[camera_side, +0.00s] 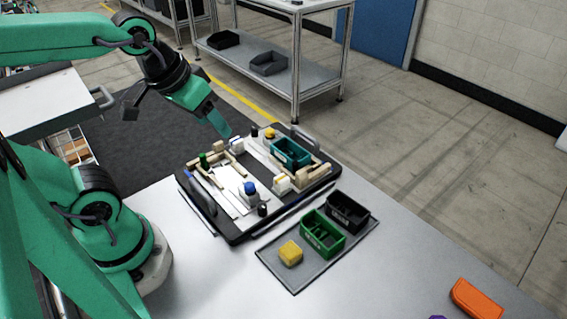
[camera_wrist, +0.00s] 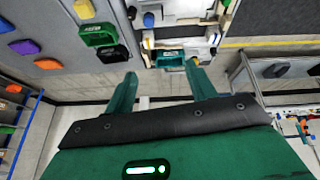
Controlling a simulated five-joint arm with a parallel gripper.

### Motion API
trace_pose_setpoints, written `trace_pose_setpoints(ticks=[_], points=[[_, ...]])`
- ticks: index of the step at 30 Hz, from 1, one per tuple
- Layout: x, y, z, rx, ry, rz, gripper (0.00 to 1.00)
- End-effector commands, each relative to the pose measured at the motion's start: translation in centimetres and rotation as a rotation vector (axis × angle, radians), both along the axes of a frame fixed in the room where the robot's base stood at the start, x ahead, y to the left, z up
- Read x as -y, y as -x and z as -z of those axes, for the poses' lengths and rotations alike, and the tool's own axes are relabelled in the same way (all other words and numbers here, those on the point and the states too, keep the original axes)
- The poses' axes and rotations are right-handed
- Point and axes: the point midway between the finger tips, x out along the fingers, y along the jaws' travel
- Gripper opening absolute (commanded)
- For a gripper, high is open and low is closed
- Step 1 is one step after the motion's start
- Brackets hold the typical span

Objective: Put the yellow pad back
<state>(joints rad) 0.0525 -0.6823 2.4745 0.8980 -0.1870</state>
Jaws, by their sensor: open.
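The yellow pad (camera_side: 290,253) is a small block lying on the grey tray (camera_side: 296,280), to the left of the green bin. In the wrist view a yellow block (camera_wrist: 84,9) shows at the top left beside the green bin. My gripper (camera_side: 218,122) hangs in the air above the far left side of the black pallet (camera_side: 238,238), well away from the yellow pad. In the wrist view my gripper (camera_wrist: 160,68) has its two green fingers spread apart with nothing between them.
A green bin (camera_side: 317,238) and a black bin (camera_side: 346,212) stand on the tray. The pallet carries a teal bin (camera_side: 290,153), a blue-topped part (camera_side: 250,188), wooden blocks and a small yellow piece (camera_side: 270,133). An orange block (camera_side: 475,299) lies at the lower right. The table between is clear.

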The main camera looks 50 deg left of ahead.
Motion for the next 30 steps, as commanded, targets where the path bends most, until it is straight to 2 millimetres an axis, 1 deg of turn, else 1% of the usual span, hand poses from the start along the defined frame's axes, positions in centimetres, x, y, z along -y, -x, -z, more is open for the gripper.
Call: trace_pose_setpoints(ticks=[3, 9, 30], points=[[-0.82, 0.59, -0.31, 0.028, -0.048, 0.064, 0.56], [-1.24, 0.98, -0.42, 0.042, -0.083, 0.113, 0.56], [-1.23, 0.95, -0.43, 0.042, -0.084, 0.115, 0.56]])
